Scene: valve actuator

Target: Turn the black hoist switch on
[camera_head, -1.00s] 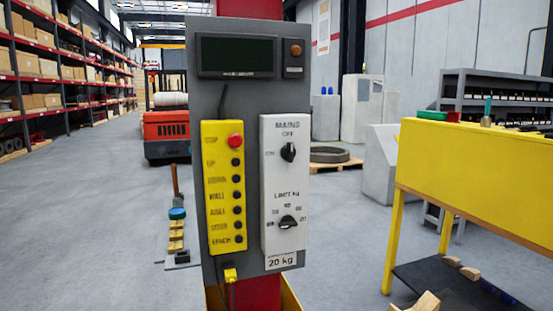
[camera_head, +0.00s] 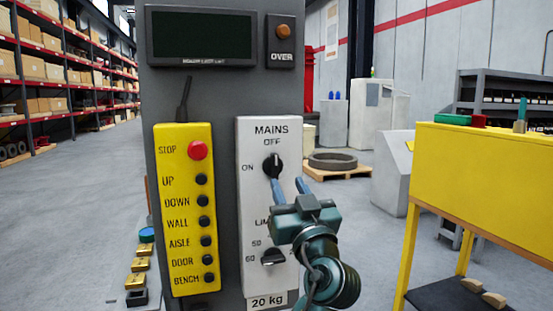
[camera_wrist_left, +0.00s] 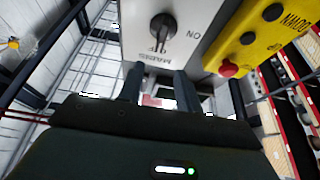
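The black MAINS switch (camera_head: 272,165) is a round knob on the upper part of a white panel (camera_head: 254,138), with its pointer up toward OFF; ON is printed to its left. The knob also shows in the left wrist view (camera_wrist_left: 163,27), beyond the fingertips. My left gripper (camera_head: 289,183) is open, its two blue-grey fingers apart and empty, just below and to the right of the knob. In the left wrist view the fingers (camera_wrist_left: 160,80) are apart with nothing between them. I cannot tell whether a finger touches the knob. My right gripper is not in view.
A lower black limit knob (camera_head: 273,257) is partly beside my gripper. A yellow button box (camera_head: 188,262) with a red STOP button (camera_head: 198,150) is to the left. A dark display (camera_head: 203,35) is above. A yellow bench (camera_head: 484,180) stands at the right.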

